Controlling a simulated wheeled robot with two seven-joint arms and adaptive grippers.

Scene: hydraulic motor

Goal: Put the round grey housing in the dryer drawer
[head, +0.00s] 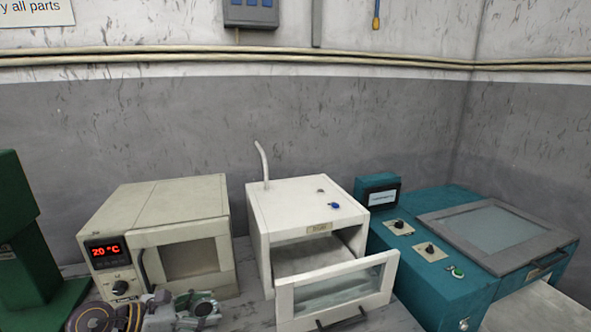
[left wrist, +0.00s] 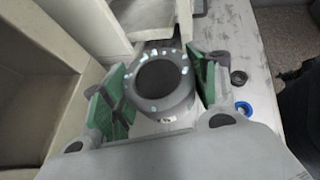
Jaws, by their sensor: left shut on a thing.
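The round grey housing (left wrist: 163,88) is a short ring with a dark round opening and small pale bolt spots around its rim. My left gripper (left wrist: 158,92) is shut on it, with green pads on both sides. In the head view my left gripper (head: 196,308) is low in front of the beige oven, and the housing (head: 205,307) shows only in part there. The dryer (head: 308,207) is the white box to the right of it. Its drawer (head: 338,290) is pulled out, with a glass front and dark handle. My right gripper is not in view.
A beige oven (head: 160,236) with a red display stands left of the dryer. A teal machine (head: 430,262) with a glazed lid stands to its right. A black ring (left wrist: 238,77) and a blue ring (left wrist: 243,108) lie on the bench in the left wrist view.

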